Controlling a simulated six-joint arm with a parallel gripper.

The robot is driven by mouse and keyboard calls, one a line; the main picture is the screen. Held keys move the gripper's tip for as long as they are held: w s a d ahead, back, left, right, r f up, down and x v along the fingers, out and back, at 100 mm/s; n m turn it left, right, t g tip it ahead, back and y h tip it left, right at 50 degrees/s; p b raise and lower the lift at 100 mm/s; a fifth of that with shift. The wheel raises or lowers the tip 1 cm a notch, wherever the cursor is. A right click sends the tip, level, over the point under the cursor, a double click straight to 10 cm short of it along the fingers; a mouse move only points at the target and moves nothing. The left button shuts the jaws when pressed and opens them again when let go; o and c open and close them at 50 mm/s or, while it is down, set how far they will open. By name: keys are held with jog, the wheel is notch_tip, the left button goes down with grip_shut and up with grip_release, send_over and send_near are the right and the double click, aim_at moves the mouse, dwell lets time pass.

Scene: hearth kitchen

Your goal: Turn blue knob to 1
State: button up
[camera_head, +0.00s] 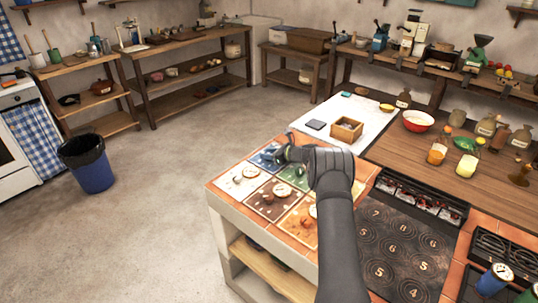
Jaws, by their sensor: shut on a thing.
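A blue square panel (262,160) lies at the far left corner of the tiled counter. My gripper (281,156) is low over this panel, its dark fingers shut on the blue knob. The gripper covers most of the knob, so its pointer and the number it faces cannot be read. My arm reaches in from the bottom of the picture and bends down to the left at the panel.
Other panels with dials stand close by: a cream one (241,180), a dark brown one (271,201) and an orange one (298,222). A dark hob plate with numbered rings (400,250) lies right of my arm. A wooden box (346,130) stands behind.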

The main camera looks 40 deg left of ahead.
jog(key=shift+n+g+h, duration=0.5)
jog(key=shift+n+g, duration=1)
jog(key=shift+g, duration=0.2)
jog(key=o, duration=1)
jog(key=shift+d, duration=0.1)
jog(key=shift+g, duration=0.3)
jog(key=v, duration=1.7)
jog(key=shift+d+r, duration=0.15)
jog(key=shift+r, duration=0.1)
